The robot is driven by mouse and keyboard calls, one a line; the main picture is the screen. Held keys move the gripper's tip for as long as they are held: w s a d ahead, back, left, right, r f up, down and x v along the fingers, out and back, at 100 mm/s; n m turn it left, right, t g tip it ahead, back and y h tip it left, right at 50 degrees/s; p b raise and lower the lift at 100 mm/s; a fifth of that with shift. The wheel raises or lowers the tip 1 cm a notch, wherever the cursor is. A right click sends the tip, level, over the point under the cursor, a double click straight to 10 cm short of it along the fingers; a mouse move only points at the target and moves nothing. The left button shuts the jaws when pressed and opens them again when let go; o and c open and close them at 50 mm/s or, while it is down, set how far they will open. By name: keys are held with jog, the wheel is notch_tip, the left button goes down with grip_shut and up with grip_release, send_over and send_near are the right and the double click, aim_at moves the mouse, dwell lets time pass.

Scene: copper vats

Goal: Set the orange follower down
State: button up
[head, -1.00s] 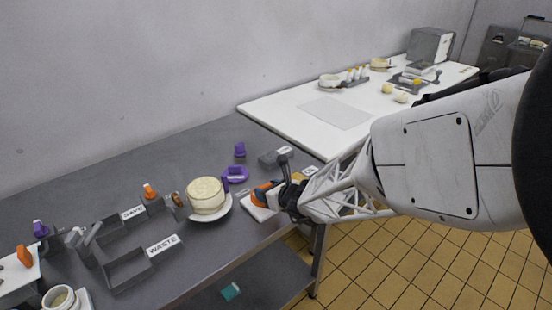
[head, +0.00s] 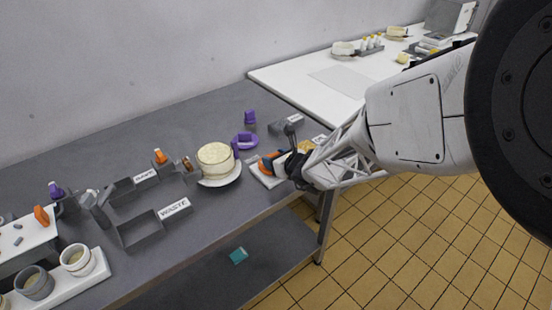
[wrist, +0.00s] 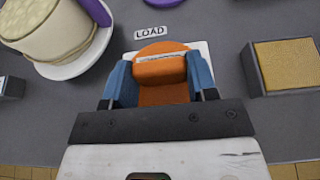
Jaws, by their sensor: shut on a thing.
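The orange follower (wrist: 160,70) is a thick orange disc with a raised block and a pale strip, between the blue finger pads of my gripper (wrist: 161,82). The jaws are shut on its block. In the head view the follower (head: 267,166) shows at the tip of my gripper (head: 282,166), low at the bench's front edge. Below it is a white square pad (wrist: 207,50), with a LOAD label (wrist: 150,32) just behind it. I cannot tell whether the follower touches the pad. My gripper hides part of the pad.
Left of the pad, a cream round block (head: 215,158) sits on a white plate (head: 222,181). A purple round piece (head: 244,140) lies behind. A grey tray with a tan surface (wrist: 285,65) is close on the right. Grey frames marked SAVE and WASTE (head: 174,207) stand further left.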

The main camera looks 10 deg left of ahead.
jog(key=shift+f, duration=0.4)
jog(key=shift+f, duration=0.1)
jog(key=o, duration=0.9)
jog(key=shift+o, duration=0.2)
jog(key=shift+s+d+r, duration=0.35)
jog(key=shift+d+r, duration=0.05)
jog(key=v, duration=1)
jog(key=shift+s+d, duration=0.25)
jog(key=shift+s, duration=0.1)
